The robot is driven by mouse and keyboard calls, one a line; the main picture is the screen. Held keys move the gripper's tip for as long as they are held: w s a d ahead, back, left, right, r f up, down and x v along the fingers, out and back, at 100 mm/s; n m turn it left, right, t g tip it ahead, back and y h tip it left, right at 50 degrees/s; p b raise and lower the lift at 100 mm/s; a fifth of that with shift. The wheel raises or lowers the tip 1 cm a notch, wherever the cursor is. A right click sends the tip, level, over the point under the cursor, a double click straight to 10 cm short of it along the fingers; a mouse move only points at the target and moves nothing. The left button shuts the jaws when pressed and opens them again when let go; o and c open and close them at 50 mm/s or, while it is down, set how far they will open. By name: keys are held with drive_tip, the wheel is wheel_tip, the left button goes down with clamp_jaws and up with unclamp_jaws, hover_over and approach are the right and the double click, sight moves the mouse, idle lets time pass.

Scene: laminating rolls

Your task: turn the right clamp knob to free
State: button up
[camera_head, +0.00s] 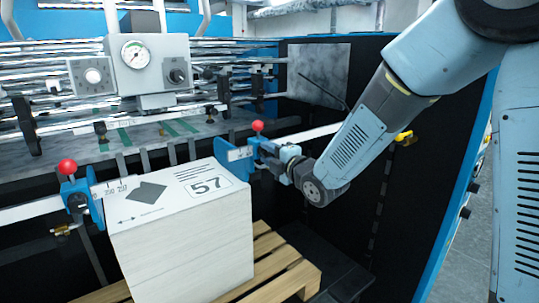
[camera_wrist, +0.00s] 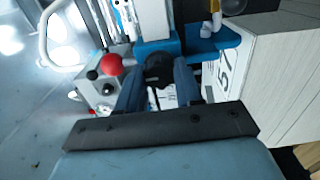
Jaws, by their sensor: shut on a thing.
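The right clamp (camera_head: 239,153) is a blue block on the ruled metal bar, with a red ball (camera_head: 257,126) on top. It stands at the right edge of the paper stack. In the wrist view its blue body (camera_wrist: 160,47) and the red ball (camera_wrist: 111,64) show ahead of my gripper. A black round clamp knob (camera_wrist: 158,68) lies between my fingertips. My gripper (camera_wrist: 157,80) is shut on this knob. In the head view my gripper (camera_head: 272,150) reaches the clamp from the right, and the knob is hidden there.
The paper stack (camera_head: 185,245), marked 57, stands on a wooden pallet (camera_head: 270,262) left of my gripper. A left clamp (camera_head: 76,196) with a red ball sits at its other side. A control box (camera_head: 150,62) with a gauge is behind. A dark panel lies behind my arm.

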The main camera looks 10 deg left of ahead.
drive_tip(key=shift+f, duration=0.15)
drive_tip(key=o, duration=1)
